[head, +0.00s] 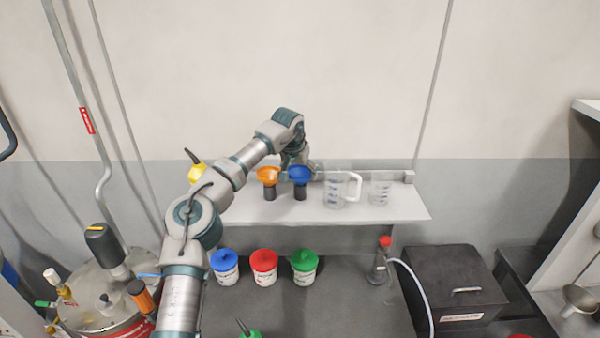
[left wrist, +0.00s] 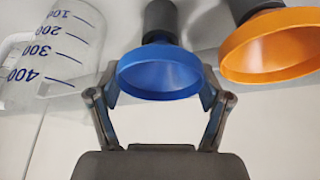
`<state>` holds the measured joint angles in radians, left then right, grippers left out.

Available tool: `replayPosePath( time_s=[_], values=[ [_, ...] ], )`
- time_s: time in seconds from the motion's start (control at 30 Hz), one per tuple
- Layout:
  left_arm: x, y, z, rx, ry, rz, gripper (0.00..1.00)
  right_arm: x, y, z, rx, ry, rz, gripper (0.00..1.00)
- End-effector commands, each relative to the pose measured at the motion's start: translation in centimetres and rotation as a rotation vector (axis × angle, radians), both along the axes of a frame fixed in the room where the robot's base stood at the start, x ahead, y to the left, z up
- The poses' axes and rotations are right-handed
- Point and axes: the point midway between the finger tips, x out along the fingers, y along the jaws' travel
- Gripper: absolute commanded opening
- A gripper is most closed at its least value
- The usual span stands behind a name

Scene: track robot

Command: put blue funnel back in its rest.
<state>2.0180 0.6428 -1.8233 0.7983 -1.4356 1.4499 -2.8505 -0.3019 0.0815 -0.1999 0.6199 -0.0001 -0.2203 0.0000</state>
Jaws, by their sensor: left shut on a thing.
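The blue funnel (head: 300,174) is upright at the dark cylindrical rest (head: 300,192) on the white shelf, in the head view. My left gripper (head: 298,168) reaches it from behind, and its fingers are mostly hidden there. In the left wrist view the two fingers of my left gripper (left wrist: 160,100) are on either side of the blue funnel (left wrist: 160,75), shut on it. The dark rest (left wrist: 161,18) shows directly beyond the funnel, in line with it. Whether the funnel is fully seated cannot be told. My right gripper is not in view.
An orange funnel (head: 267,175) stands in its own rest close on the left. A clear measuring jug (head: 336,190) and a smaller beaker (head: 380,193) stand to the right. The shelf (head: 410,208) is clear at its right end. Lidded jars (head: 264,268) stand below.

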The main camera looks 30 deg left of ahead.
Motion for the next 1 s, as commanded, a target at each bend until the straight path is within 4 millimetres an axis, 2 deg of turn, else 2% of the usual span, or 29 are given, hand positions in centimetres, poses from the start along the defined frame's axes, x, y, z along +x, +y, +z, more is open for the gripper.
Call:
replayPosePath(
  time_s=[0.13, 0.17, 0.23, 0.67, 0.77, 1.0],
  values=[
    [0.0, 0.0, -0.4, 0.0, 0.0, 0.0, 0.53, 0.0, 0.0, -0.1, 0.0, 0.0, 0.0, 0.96],
    [0.0, 0.0, -0.4, 0.0, 0.0, 0.0, 0.83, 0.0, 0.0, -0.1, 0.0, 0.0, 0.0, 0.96],
    [0.0, 0.0, -0.4, 0.0, 0.0, 0.0, 1.0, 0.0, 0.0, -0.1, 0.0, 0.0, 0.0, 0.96],
    [-0.2, 0.1, 0.1, 0.0, 0.0, 0.001, 1.0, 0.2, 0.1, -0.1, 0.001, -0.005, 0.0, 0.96],
    [-0.6, 0.0, 1.4, -0.001, -0.001, 0.001, 1.0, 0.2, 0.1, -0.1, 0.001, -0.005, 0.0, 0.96],
    [-2.6, -0.3, 6.4, -0.002, -0.003, 0.0, 1.0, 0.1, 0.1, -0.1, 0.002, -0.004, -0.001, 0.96]
  ],
)
